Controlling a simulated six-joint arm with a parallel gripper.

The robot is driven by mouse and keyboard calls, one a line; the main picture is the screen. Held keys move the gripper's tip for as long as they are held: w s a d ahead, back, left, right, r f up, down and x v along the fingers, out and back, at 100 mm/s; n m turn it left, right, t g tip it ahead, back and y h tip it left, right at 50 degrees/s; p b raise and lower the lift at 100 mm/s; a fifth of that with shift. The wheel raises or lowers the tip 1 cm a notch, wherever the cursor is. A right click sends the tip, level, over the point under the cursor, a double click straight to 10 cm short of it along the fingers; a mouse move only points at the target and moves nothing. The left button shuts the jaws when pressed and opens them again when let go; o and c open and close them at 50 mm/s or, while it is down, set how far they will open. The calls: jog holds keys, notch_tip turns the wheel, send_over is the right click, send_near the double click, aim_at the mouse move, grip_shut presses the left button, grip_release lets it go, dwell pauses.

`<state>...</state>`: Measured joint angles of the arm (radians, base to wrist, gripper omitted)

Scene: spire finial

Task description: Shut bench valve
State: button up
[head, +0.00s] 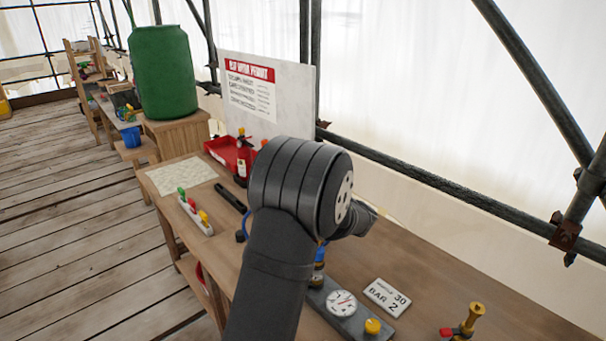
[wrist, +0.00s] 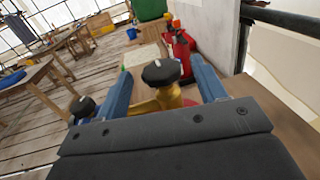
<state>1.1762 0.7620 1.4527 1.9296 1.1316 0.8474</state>
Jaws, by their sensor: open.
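In the wrist view, a brass valve body (wrist: 152,98) with a round black knob (wrist: 160,72) stands between the two blue fingers of my gripper (wrist: 163,75). The fingers are spread, with a gap visible around the knob; I cannot tell whether either touches it. In the head view my dark arm covers the gripper and most of this valve. A blue and brass fitting (head: 318,272) shows just right of the arm, by a grey plate with a white gauge (head: 341,303) and a yellow knob (head: 373,326).
A second black knob (wrist: 82,106) sits beside the left finger. A brass valve with a red handle (head: 465,322) stands at the bench's near right. A red bottle (head: 243,165), a red tray (head: 226,152) and a sign board (head: 265,90) are farther back.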

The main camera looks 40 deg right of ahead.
jog(key=shift+w+d, duration=0.2)
jog(key=shift+w, duration=1)
jog(key=shift+w+d, duration=0.2)
jog(key=shift+w, duration=0.95)
jog(key=c, duration=1)
jog(key=shift+h, duration=0.3)
